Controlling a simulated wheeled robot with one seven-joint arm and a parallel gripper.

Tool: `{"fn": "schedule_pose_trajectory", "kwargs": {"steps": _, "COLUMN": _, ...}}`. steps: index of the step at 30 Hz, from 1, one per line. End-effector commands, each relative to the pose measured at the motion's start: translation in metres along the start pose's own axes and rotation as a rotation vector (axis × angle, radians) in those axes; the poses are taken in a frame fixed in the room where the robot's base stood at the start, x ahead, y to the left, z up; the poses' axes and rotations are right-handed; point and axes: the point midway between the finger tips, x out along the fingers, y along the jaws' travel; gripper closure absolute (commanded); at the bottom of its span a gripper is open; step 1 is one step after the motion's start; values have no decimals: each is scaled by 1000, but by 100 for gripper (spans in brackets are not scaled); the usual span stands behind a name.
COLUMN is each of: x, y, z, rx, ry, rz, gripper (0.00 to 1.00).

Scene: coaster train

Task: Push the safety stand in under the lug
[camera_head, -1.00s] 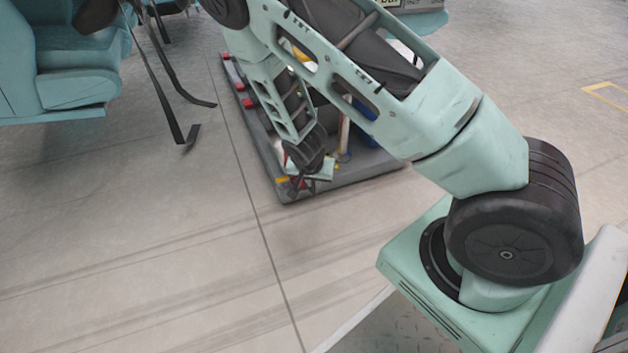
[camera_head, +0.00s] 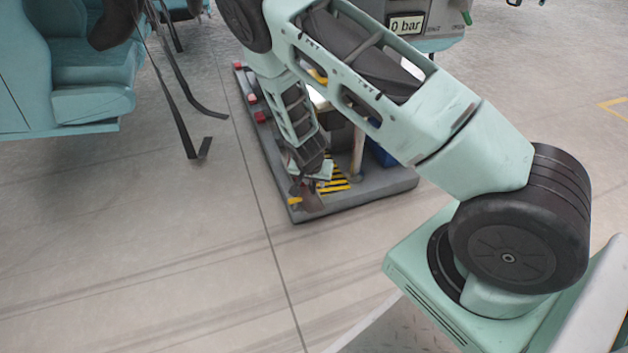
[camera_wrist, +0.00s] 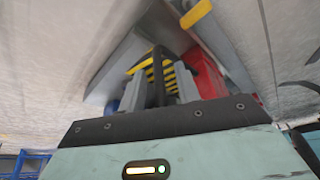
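My gripper (camera_head: 305,188) is low over the near end of a dark grey platform (camera_head: 375,188) in the head view. In the wrist view its two grey fingers (camera_wrist: 164,88) stand apart, with a dark upright bar between them. I cannot tell whether they grip this bar. A red block (camera_wrist: 205,76) is just right of the fingers and may be part of the safety stand; I cannot make out the stand for sure. A yellow-and-black striped patch (camera_head: 334,180) lies on the platform beside the gripper, and shows behind the fingers in the wrist view (camera_wrist: 168,76). I cannot make out the lug.
Several red pieces (camera_head: 260,117) line the platform's left edge. A post (camera_head: 357,152) and a blue object (camera_head: 382,154) stand on it, partly behind my arm. Teal seats (camera_head: 92,80) with hanging black straps (camera_head: 178,112) are at left. A "0 bar" display (camera_head: 406,25) is behind. The near floor is clear.

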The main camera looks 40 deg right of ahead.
Motion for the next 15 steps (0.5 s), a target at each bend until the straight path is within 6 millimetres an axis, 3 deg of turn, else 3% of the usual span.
{"fn": "schedule_pose_trajectory", "kwargs": {"steps": 8, "x": -8, "y": 0, "z": 0, "rx": 0, "ry": 0, "rz": -1, "gripper": 68}}
{"fn": "schedule_pose_trajectory", "kwargs": {"steps": 15, "x": -56, "y": -1, "z": -2, "rx": 0, "ry": 0, "rz": -2, "gripper": 68}}
